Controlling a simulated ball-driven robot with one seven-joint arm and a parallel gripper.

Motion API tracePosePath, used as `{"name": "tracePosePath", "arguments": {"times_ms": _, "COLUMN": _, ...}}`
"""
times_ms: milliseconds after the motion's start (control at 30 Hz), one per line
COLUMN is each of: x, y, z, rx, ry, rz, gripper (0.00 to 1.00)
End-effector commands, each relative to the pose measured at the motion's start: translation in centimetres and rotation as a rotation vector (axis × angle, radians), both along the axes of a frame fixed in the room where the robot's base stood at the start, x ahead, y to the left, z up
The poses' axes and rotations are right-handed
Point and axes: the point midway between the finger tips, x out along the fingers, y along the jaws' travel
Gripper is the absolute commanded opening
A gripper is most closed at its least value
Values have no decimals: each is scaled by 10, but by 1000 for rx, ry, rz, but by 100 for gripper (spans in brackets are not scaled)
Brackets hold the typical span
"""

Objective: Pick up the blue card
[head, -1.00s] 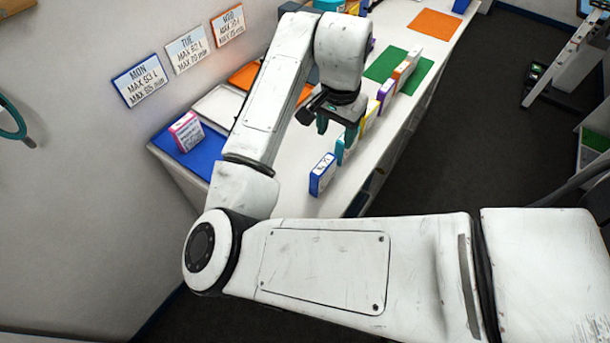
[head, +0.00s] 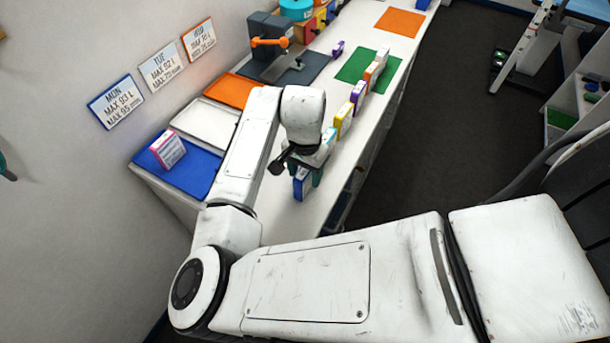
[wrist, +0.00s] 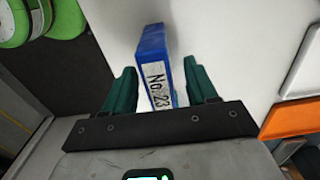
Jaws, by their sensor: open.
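The blue card (head: 299,186) is a thick, box-like card with a white label, standing upright near the close end of the counter. In the wrist view the blue card (wrist: 157,66) shows a label reading "No. 23" and stands between my two green fingers. My gripper (head: 307,172) is open, with its fingers down around the card; in the wrist view my gripper (wrist: 162,88) has a finger on each side, with a gap at the left. I cannot tell whether the right finger touches it. The arm hides part of the card's top in the head view.
A row of cards runs along the counter, including a yellow one (head: 343,117) and a purple one (head: 358,96); a teal one stands close behind my gripper. A blue tray (head: 198,172) holding a pink box (head: 168,149), a white tray (head: 205,122) and an orange tray (head: 233,91) line the wall.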

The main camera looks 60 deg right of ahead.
Motion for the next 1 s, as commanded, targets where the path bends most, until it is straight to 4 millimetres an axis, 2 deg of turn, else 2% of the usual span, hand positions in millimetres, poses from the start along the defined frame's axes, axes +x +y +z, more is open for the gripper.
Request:
{"name": "tracePosePath", "arguments": {"times_ms": 133, "x": 0, "y": 0, "z": -10, "rx": 0, "ry": 0, "rz": 0, "gripper": 57}}
{"name": "tracePosePath", "arguments": {"times_ms": 333, "x": 0, "y": 0, "z": -11, "rx": 0, "ry": 0, "rz": 0, "gripper": 57}}
{"name": "tracePosePath", "arguments": {"times_ms": 900, "x": 0, "y": 0, "z": -10, "rx": -1, "ry": 0, "rz": 0, "gripper": 4}}
{"name": "tracePosePath", "arguments": {"times_ms": 1000, "x": 0, "y": -1, "z": -10, "rx": -1, "ry": 0, "rz": 0, "gripper": 1}}
